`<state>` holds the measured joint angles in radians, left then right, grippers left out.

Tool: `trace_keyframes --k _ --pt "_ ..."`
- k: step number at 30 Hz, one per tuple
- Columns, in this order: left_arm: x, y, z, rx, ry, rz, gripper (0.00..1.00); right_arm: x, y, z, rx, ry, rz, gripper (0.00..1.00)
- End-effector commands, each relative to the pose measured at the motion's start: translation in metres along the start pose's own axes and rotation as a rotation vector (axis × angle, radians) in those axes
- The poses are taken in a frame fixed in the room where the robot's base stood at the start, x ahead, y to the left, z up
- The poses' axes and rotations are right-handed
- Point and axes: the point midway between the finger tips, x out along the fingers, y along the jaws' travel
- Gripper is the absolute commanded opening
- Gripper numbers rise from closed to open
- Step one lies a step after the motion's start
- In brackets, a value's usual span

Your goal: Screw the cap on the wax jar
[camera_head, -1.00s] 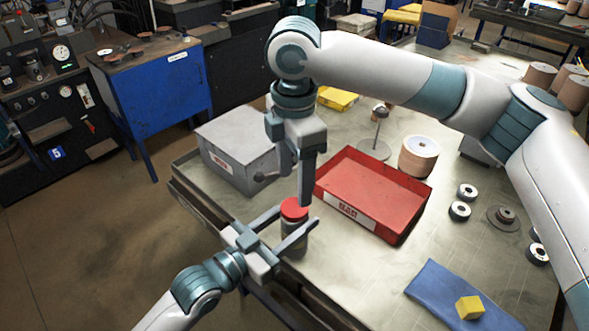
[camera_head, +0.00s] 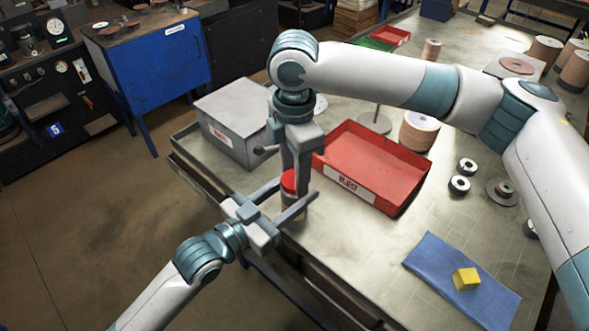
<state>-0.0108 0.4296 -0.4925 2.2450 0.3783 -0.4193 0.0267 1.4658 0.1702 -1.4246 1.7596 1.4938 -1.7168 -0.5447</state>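The wax jar (camera_head: 294,210) stands upright near the table's left front edge, partly hidden by my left gripper. My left gripper (camera_head: 292,198) reaches in from the lower left, its two fingers closed around the jar's sides. The red cap (camera_head: 288,182) is at the top of the jar; I cannot tell how tightly it sits. My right gripper (camera_head: 296,180) points straight down from above, with its fingers at the cap. One finger covers the cap's right side, and the fingers appear closed on it.
A grey box (camera_head: 232,118) stands behind and left of the jar. A red bin (camera_head: 385,190) is close on the right. Small rolls and spools stand further right.

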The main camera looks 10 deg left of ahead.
Motion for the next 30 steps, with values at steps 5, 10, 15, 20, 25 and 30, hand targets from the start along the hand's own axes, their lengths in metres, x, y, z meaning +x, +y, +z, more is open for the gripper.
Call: trace_keyframes --k 5,10,15,20,25,30 --pt "0.0 0.0004 -0.0015 0.001 0.003 0.001 0.0 -0.0005 0.0004 0.0003 0.001 0.0 0.001 0.16" --pt "0.0 0.0005 -0.0015 0.001 0.003 0.001 0.0 -0.0006 0.0006 0.0003 0.008 0.0 0.002 0.16" --pt "0.0 0.0006 -0.0014 0.001 0.003 0.001 0.0 -0.0006 0.0006 0.0004 0.008 -0.001 0.002 0.62" --pt "0.0 0.0004 -0.0015 0.001 0.003 0.001 0.0 -0.0006 0.0005 0.0003 0.007 0.0 0.002 0.64" --pt "0.0 0.0003 -0.0015 0.001 0.003 0.001 0.0 -0.001 0.0004 0.0003 0.007 0.0 0.001 0.64" --pt "0.0 0.0003 -0.0015 0.001 0.003 0.001 0.0 -0.0083 0.0009 0.0004 0.007 -0.001 0.003 0.64"
